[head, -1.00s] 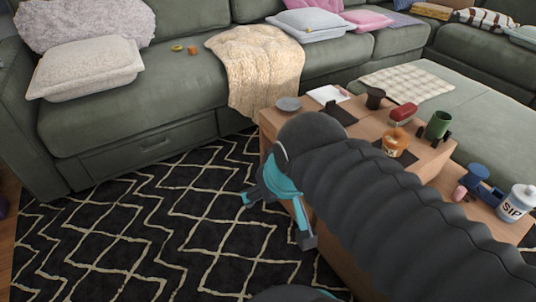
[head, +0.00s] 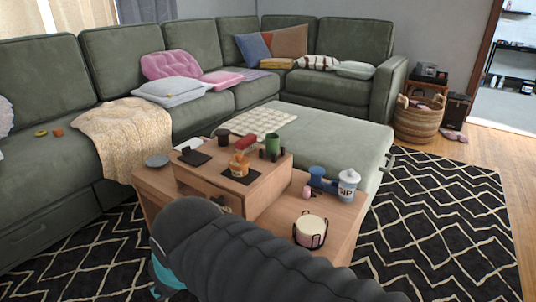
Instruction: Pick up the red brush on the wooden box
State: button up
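The red brush (head: 245,142) is a small red block-like shape lying on top of the wooden box (head: 256,197), toward its back. An orange jar (head: 239,167) stands in front of it and covers its lower part. A dark green cup (head: 272,147) is at its right and a dark cup (head: 223,138) at its left. My gripper (head: 166,276) shows only as a teal part at the lower left, below and in front of the box, well apart from the brush. My dark arm hides most of it, so its fingers cannot be made out.
The box sits on a wooden table (head: 344,212) with a white SIP jar (head: 348,185), a blue item (head: 317,177) and a candle in a black holder (head: 310,230). A grey dish (head: 157,160) is at the left. Green sofas stand behind; patterned rug (head: 440,215) lies open at right.

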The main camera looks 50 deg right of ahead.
aim_at(246, 144)
jog(key=k, duration=0.45)
jog(key=z, duration=0.6)
jog(key=i, duration=0.6)
jog(key=z, duration=0.65)
jog(key=k, duration=1)
jog(key=z, duration=0.8)
jog(key=i, duration=1.05)
jog(key=u, duration=1.65)
